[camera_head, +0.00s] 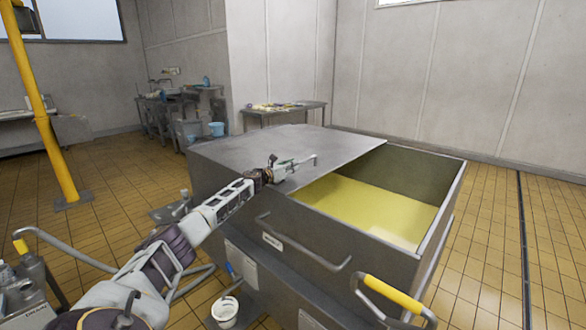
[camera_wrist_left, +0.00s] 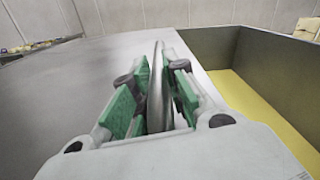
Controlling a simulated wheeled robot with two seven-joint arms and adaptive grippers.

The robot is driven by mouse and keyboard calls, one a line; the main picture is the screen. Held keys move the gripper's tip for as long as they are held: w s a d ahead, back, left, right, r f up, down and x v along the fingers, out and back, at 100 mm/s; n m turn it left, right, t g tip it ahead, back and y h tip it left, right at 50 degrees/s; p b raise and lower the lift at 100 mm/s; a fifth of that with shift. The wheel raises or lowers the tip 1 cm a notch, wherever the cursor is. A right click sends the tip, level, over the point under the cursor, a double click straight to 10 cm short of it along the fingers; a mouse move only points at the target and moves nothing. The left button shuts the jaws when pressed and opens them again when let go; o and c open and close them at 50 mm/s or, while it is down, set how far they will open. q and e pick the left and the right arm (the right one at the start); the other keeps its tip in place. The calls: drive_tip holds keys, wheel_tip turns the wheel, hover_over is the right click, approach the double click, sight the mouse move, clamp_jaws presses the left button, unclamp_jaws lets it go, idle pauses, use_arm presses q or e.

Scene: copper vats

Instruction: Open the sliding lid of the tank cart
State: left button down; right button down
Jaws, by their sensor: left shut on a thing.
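The tank cart (camera_head: 328,249) is a large grey metal tank, and yellow liquid shows in its open right part. Its grey sliding lid (camera_head: 237,150) covers the left part; the lid also shows in the left wrist view (camera_wrist_left: 50,95). My left gripper (camera_head: 297,164) is over the lid near its right edge. In the left wrist view, the green-padded fingers (camera_wrist_left: 156,95) are shut on the lid's thin metal handle (camera_wrist_left: 155,85). My right gripper is in neither view.
A bar handle (camera_head: 305,255) and a yellow-gripped handle (camera_head: 393,293) stick out from the cart's front. A table (camera_head: 285,110) stands behind the cart. Tiled floor is clear at the right.

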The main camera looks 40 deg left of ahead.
use_arm(q)
drive_tip(key=shift+r, duration=0.1)
drive_tip(key=c, duration=1.5)
unclamp_jaws()
drive_tip(key=shift+o, duration=0.7)
drive_tip(key=shift+s, duration=0.85)
hover_over(272, 186)
drive_tip(key=shift+w, duration=0.25)
drive_tip(key=shift+s, duration=0.15)
